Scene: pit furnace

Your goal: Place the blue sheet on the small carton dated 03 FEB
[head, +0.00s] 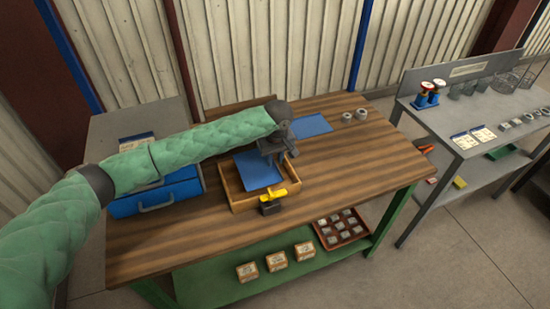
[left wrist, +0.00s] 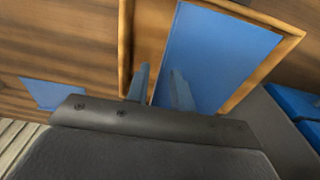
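A blue sheet (head: 254,172) lies in a shallow wooden tray (head: 238,205) on the workbench; the left wrist view shows the sheet (left wrist: 215,55) too. Another blue sheet (head: 310,125) lies flat on the bench behind it, also in the left wrist view (left wrist: 52,95). My left gripper (head: 272,158) is over the tray; its fingers (left wrist: 160,70) stand apart near one edge of the sheet, with nothing visibly held. Small cartons stand on the green lower shelf: left (head: 247,272), middle (head: 277,262), right (head: 304,251). Their dates are too small to read. My right gripper is out of view.
A yellow and black object (head: 272,200) is at the tray's front edge. A red tray of small parts (head: 341,229) is on the lower shelf. Blue drawers (head: 157,193) stand at left, a grey table (head: 475,135) at right.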

